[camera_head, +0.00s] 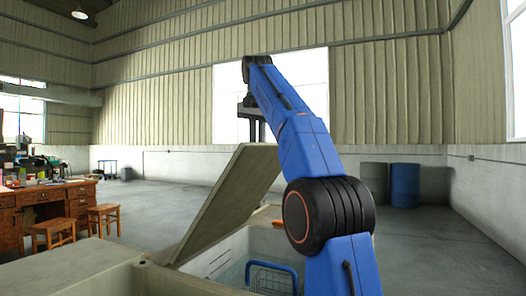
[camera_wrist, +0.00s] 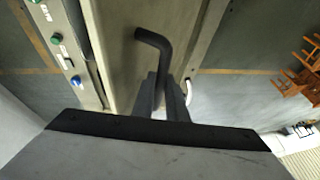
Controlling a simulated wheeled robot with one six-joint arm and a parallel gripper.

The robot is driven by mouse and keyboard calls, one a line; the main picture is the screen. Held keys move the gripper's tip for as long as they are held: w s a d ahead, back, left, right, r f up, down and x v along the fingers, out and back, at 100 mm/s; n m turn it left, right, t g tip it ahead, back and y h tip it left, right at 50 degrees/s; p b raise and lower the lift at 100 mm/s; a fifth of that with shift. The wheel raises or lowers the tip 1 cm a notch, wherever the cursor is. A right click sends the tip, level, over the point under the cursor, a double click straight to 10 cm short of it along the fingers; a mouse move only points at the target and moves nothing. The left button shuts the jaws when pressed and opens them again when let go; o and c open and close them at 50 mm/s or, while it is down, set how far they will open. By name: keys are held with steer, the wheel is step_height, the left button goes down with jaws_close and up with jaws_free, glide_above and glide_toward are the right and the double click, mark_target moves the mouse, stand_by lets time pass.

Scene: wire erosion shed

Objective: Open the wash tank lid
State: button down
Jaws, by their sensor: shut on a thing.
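The wash tank lid (camera_head: 232,195) is a pale grey-beige panel, tilted well up from its hinge side on the left. The open wash tank (camera_head: 222,258) shows below it, with a blue-handled basket (camera_head: 272,275) inside. My gripper (camera_head: 257,132) is at the lid's raised upper edge. In the wrist view the lid (camera_wrist: 140,85) lies under my fingers, and a dark bent handle (camera_wrist: 155,42) runs between them. My gripper (camera_wrist: 172,98) is shut on this handle. The head view hides the handle behind the gripper and lid.
A wooden workbench (camera_head: 50,200) with clutter and wooden stools (camera_head: 52,232) stand at left. Blue and grey drums (camera_head: 405,185) stand at the right wall. A panel with green and blue buttons (camera_wrist: 62,45) runs beside the lid. The floor behind the tank is clear.

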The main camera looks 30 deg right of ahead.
steer(key=shift+w+a, duration=0.4)
steer(key=shift+w, duration=0.2)
steer(key=c, duration=1.8)
jaws_free()
steer(key=shift+w, duration=0.1)
steer(key=shift+o, duration=0.2)
steer(key=shift+r, duration=0.15)
steer(key=shift+r, duration=0.15)
steer(key=v, duration=0.2)
steer(key=shift+s+r, duration=0.25)
steer(key=shift+s, duration=0.05)
